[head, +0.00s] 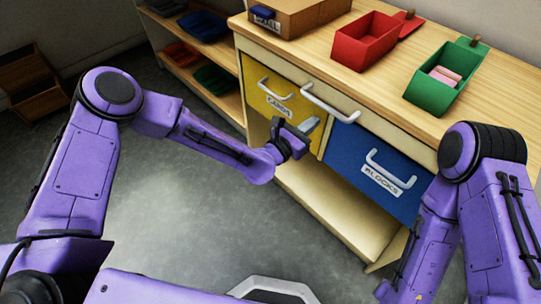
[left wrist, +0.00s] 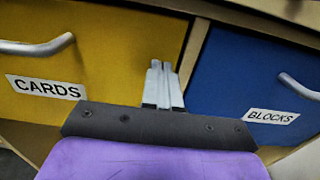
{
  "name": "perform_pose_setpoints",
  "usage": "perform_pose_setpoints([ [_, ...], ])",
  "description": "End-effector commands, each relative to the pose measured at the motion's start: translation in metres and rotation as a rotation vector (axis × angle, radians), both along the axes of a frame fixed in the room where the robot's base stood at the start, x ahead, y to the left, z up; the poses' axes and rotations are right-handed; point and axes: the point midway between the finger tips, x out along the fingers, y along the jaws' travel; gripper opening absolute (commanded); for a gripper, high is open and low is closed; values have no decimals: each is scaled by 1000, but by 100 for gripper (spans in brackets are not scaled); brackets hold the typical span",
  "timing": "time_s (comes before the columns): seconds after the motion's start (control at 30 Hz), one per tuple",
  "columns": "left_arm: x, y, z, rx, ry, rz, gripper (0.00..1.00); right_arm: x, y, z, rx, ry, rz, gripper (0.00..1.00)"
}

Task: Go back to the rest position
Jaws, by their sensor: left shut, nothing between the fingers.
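My left gripper (head: 308,126) is in front of the cabinet, near the gap between the yellow CARDS drawer (head: 264,91) and the blue BLOCKS drawer (head: 369,155). In the left wrist view its fingers (left wrist: 162,82) are together with nothing between them. The yellow drawer (left wrist: 95,50) is on the left there and the blue drawer (left wrist: 256,75) on the right. My right arm comes in at the right of the head view, but its gripper is out of the picture.
On the wooden tabletop (head: 488,75) stand an open red box (head: 365,45), an open green box (head: 428,95) holding pink blocks (head: 443,76), and a brown box (head: 310,18). Shelves with bins stand at the back left. The grey floor (head: 190,215) between my arms is clear.

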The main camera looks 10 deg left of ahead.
Motion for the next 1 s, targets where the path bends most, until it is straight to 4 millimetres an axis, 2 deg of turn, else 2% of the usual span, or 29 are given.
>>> perform_pose_setpoints([
  [0.3, -67, 49, -4, 1, 11, -7, 0, 0, 0, -3, 0, 0, 0, 43],
  [0.43, -85, 61, -4, 2, 10, -11, 0, 0, 0, -4, 0, 0, 0, 43],
  [0.6, -94, 67, -3, 2, 8, -12, 0, 0, 0, -4, 0, 0, 0, 43],
  [0.83, -94, 67, -4, 24, -6, -13, 0, 0, 0, -4, 0, 0, 0, 43],
  [0.93, -94, 68, -6, 165, -93, -8, 0, 0, 0, -4, 0, 0, 0, 43],
  [1.0, -94, 74, -19, 366, -155, 13, 0, 0, 0, -4, 0, 0, 0, 43],
])
